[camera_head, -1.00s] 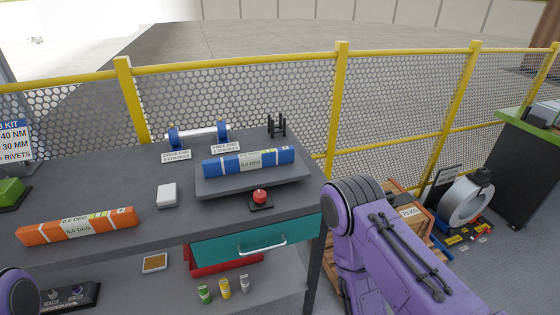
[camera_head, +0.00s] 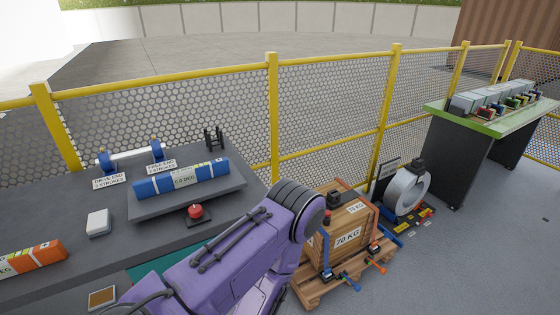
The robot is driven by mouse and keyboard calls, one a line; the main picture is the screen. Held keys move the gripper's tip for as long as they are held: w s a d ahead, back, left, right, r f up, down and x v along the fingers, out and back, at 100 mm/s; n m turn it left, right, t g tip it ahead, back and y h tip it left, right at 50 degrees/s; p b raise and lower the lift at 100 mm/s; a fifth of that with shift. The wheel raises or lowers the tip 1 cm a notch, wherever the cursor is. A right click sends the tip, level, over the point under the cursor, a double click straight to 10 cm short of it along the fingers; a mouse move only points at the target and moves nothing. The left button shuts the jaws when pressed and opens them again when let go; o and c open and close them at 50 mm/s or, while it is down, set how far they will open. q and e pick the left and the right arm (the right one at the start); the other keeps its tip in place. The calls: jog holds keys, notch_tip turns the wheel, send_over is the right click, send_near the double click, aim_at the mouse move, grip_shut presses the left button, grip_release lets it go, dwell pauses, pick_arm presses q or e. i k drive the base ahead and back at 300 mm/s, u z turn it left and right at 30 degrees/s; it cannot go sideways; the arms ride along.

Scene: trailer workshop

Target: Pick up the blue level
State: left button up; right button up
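The blue level (camera_head: 181,178) lies on a raised grey plate (camera_head: 225,190) on the dark workbench, in the left half of the head view. Its label reads 0.0 DEG. An orange level (camera_head: 32,258) lies at the bench's left, cut off by the picture edge. My purple right arm crosses the lower middle, in front of the bench's right corner and apart from the blue level. Neither gripper shows in the view.
A red button (camera_head: 195,211) and a white box (camera_head: 98,222) are near the plate. A black stand (camera_head: 213,138) and a blue-ended roller (camera_head: 130,154) stand behind it. A wooden crate (camera_head: 345,228) is right of the bench, with yellow fencing behind. A green-topped table (camera_head: 450,106) is far right.

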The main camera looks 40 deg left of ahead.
aim_at(153, 187)
jog(key=z, duration=0.7)
jog(key=k, duration=0.95)
jog(key=u, duration=0.8)
